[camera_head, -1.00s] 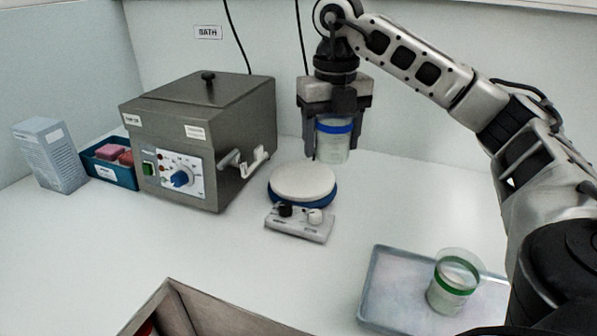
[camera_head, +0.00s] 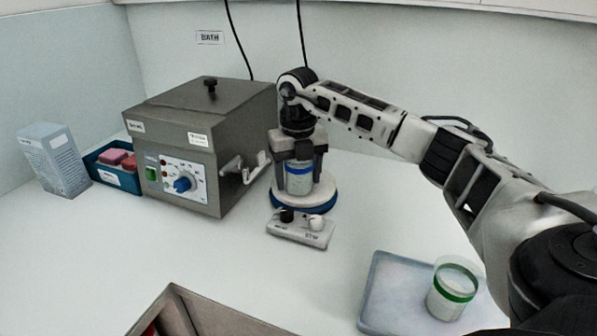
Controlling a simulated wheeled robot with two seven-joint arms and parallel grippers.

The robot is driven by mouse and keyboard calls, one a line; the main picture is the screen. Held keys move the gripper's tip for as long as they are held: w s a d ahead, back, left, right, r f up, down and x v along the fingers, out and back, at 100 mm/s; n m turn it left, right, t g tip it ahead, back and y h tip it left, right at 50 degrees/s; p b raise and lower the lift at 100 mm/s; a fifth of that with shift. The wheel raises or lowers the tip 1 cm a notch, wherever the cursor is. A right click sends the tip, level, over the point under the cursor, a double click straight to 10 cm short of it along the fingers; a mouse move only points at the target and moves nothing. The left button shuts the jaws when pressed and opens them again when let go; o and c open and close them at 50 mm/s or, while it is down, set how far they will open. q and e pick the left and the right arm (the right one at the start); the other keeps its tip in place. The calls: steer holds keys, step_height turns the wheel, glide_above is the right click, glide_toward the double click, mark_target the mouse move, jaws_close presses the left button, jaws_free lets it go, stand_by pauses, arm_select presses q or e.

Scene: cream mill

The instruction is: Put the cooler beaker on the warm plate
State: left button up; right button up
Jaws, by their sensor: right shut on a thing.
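A beaker with a blue band (camera_head: 299,181) is between the fingers of my right gripper (camera_head: 299,178), which is shut on it. It is upright over the round white top of the warm plate (camera_head: 327,192), which has a blue rim and a grey control box with two knobs. The beaker's base looks to be at the plate's top; I cannot tell for sure whether it touches. A second beaker, with a green band (camera_head: 453,288), stands on a grey tray (camera_head: 383,290) at the lower right. My left gripper is not in view.
A grey metal bath (camera_head: 205,135) with a lidded top stands left of the plate, its side bracket (camera_head: 243,170) close to my gripper. A blue bin (camera_head: 117,171) and a white carton (camera_head: 54,159) are further left. An open-topped box (camera_head: 175,312) is at the front.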

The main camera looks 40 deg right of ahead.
steer(key=shift+f, duration=0.15)
steer(key=o, duration=1.1)
step_height(320, 180, up, 12)
steer(key=shift+r, duration=0.2)
